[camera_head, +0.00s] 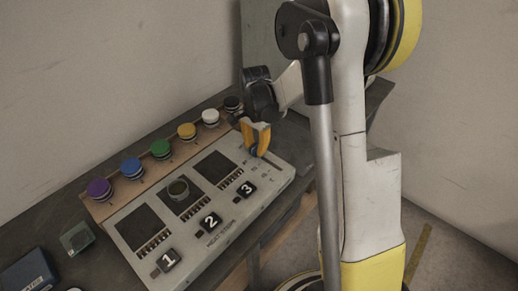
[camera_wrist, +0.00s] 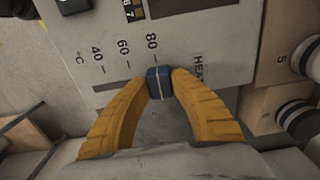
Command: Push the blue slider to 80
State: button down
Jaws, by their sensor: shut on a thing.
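The blue slider (camera_wrist: 158,82) is a small dark blue block with a pale line across its top. In the wrist view it sits at the 80 end of a scale marked 40, 60 and 80 °C. Its pale line is about level with the 80 mark (camera_wrist: 157,60). My gripper (camera_wrist: 160,85) has its yellow fingers closed on both sides of the slider. In the head view my gripper (camera_head: 257,142) reaches down to the far right end of the grey control panel (camera_head: 205,241), and a little of the slider shows below the fingers.
The panel has three black numbered blocks, 1 (camera_head: 167,260), 2 (camera_head: 209,222) and 3 (camera_head: 246,188), and dark square plates behind them. Several coloured buttons, such as the green one (camera_head: 160,148), line the back.

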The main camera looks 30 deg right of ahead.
aim_at(255, 146)
jog(key=c, duration=1.4)
grip_release()
jog(key=shift+w, duration=0.1)
jog(key=o, duration=0.3)
jog(key=shift+w+a+f, duration=0.1)
jog(key=shift+w, duration=0.05)
notch_tip(255, 146, up, 12)
